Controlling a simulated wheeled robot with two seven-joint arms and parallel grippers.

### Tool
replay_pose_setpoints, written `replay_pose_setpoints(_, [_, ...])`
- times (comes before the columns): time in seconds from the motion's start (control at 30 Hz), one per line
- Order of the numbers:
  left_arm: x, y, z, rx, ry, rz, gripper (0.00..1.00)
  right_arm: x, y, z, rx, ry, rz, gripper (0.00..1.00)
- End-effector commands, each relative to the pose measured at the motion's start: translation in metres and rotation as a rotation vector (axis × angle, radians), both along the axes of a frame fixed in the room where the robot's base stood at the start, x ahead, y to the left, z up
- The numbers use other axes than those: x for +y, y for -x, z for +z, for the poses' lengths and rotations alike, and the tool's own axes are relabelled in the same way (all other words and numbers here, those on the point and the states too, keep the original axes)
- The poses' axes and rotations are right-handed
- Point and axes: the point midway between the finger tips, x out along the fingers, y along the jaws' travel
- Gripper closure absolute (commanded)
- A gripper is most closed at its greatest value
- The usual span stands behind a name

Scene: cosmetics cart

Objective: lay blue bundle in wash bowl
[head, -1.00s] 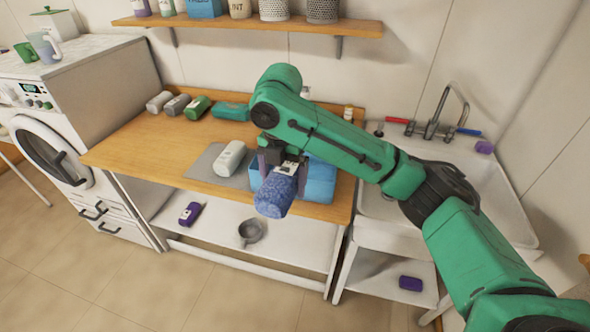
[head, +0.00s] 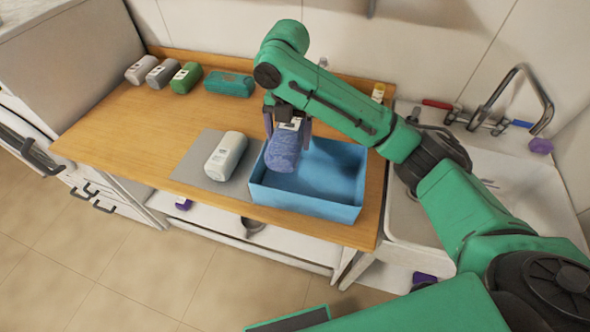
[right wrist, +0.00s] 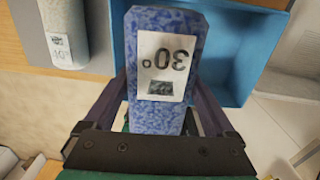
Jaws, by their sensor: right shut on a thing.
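The blue bundle (head: 284,150) is a speckled blue roll with a white label, which reads "30°" in the right wrist view (right wrist: 163,65). My right gripper (head: 288,127) is shut on it and holds it at the left side of the blue wash bowl (head: 335,212). The bowl is a rectangular open tub on the wooden counter, and its visible inside is empty. In the right wrist view the bowl (right wrist: 243,50) lies behind and to the right of the bundle. I cannot tell how high the bundle is above the bowl's floor. My left gripper is not in view.
A white bundle (head: 226,156) lies on a grey mat (head: 190,172) left of the bowl. Green, grey, white and teal rolls (head: 229,84) lie along the counter's back. A sink (head: 520,190) with a tap stands at the right.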

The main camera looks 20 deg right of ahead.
Motion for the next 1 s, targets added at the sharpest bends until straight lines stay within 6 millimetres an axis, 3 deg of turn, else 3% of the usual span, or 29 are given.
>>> replay_pose_setpoints(0.03, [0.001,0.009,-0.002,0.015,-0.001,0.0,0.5,0.001,0.001,-0.018,0.007,-0.002,0.0,0.55])
replay_pose_setpoints(0.1, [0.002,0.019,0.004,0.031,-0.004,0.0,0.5,-0.001,0.0,-0.036,0.004,0.001,-0.002,0.55])
replay_pose_setpoints(0.23, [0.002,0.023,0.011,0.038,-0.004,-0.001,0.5,-0.001,0.0,-0.071,0.002,0.001,-0.001,0.55])
replay_pose_setpoints(0.53, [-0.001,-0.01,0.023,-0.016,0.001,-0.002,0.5,-0.001,0.0,-0.124,0.001,0.002,-0.001,0.55])
replay_pose_setpoints(0.63, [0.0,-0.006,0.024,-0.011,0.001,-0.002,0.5,-0.001,-0.001,-0.135,-0.002,0.0,-0.001,0.55])
replay_pose_setpoints(0.9, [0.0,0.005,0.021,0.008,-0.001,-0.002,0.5,-0.001,-0.001,-0.138,-0.003,0.001,0.0,0.55])
replay_pose_setpoints(0.93, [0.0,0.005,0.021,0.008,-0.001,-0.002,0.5,-0.001,-0.001,-0.139,-0.002,0.0,0.0,0.06])
replay_pose_setpoints(0.97, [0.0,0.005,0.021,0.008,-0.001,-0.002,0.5,-0.001,-0.001,-0.139,-0.002,0.0,0.0,0.0])
replay_pose_setpoints(1.0, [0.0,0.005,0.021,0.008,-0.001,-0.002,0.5,-0.001,-0.001,-0.138,-0.002,0.0,0.0,0.0])
